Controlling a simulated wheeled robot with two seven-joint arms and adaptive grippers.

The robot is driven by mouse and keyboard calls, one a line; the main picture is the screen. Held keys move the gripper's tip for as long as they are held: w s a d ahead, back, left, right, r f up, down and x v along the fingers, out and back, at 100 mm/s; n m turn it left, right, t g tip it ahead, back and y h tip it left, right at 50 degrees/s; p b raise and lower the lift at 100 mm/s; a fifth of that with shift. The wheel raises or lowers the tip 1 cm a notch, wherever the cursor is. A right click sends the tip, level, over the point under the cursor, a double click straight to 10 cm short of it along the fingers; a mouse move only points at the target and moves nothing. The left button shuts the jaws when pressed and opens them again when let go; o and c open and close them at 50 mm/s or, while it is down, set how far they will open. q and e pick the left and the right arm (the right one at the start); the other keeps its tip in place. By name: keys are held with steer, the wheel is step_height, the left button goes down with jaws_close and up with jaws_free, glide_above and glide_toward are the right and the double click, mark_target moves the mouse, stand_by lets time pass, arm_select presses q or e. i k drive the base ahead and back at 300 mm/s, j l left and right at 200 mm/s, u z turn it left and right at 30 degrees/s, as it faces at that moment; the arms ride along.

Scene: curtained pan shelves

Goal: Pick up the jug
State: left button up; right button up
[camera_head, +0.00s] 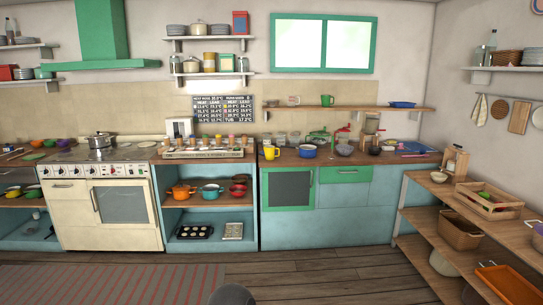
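A yellow jug (271,152) stands upright on the wooden counter, left of a blue pot (307,150). A smaller green jug or mug (327,100) stands on the wall shelf under the window. I cannot tell from the picture alone which of the two is the task's jug. Neither of my grippers shows in the head view.
Glass jars and bottles crowd the counter (350,158) behind and right of the yellow jug. A spice rack (203,153) stands to its left. A stove (104,205) is further left. Wooden shelves (455,226) with baskets line the right side. The floor (320,275) ahead is clear.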

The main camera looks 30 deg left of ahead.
mark_target(269, 150)
steer(key=i+j+u, duration=0.4)
steer(key=i, duration=0.3)
steer(key=i+j+u, duration=0.3)
steer(key=i, duration=0.65)
steer(key=i+u, duration=0.25)
steer(key=i, duration=0.7)
